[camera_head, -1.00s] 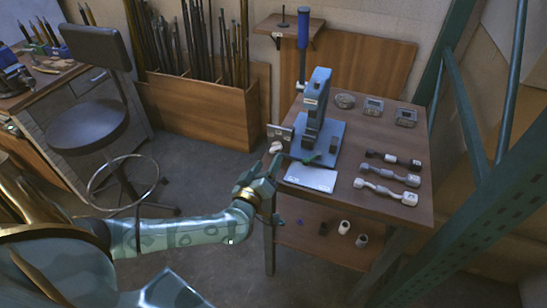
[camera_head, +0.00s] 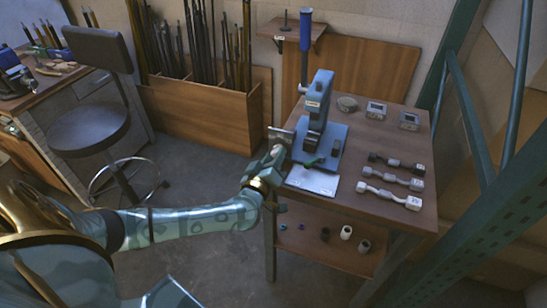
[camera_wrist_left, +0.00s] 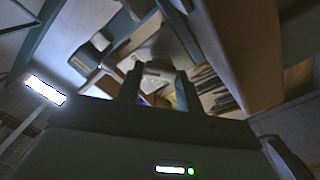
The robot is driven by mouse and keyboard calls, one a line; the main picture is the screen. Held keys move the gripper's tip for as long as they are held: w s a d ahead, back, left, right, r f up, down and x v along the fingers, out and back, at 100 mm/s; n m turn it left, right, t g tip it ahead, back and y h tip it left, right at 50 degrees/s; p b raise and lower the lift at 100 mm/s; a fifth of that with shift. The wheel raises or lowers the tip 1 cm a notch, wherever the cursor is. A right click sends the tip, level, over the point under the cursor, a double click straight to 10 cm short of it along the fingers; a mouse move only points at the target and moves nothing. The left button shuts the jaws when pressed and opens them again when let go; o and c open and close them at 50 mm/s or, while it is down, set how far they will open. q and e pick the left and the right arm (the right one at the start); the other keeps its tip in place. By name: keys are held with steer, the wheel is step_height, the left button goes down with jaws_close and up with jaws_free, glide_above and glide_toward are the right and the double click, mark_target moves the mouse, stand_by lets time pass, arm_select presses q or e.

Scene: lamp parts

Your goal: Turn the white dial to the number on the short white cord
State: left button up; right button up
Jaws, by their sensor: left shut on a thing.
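My left gripper (camera_head: 272,160) is at the left edge of the work table, beside the blue press (camera_head: 318,105). It is shut on the small white dial (camera_head: 277,149), which is mostly hidden by the fingers. The number on the dial cannot be read. In the left wrist view the two fingers (camera_wrist_left: 160,90) stand a little apart with a pale thing between them. My right gripper is not in view.
A metal plate (camera_head: 280,136) stands at the press's left. Several small grey devices (camera_head: 376,110) sit at the back. The lower shelf (camera_head: 330,253) holds small cylinders. A green post rises at right.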

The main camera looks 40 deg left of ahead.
arm_select(q)
steer(key=n+p, duration=0.1)
steer(key=n, duration=0.3)
steer(key=shift+p, duration=0.4)
steer(key=shift+s+f+n, duration=0.1)
steer(key=shift+n, duration=1.1)
steer(key=shift+f+n+p, duration=0.1)
steer(key=shift+n+p, duration=0.25)
steer(key=shift+n, duration=1.25)
steer(key=o, duration=1)
steer(key=shift+a, duration=0.1)
steer(key=p+v, duration=0.2)
steer(key=v, duration=1.4)
steer(key=shift+s+p, duration=0.15)
steer(key=shift+p, duration=0.15)
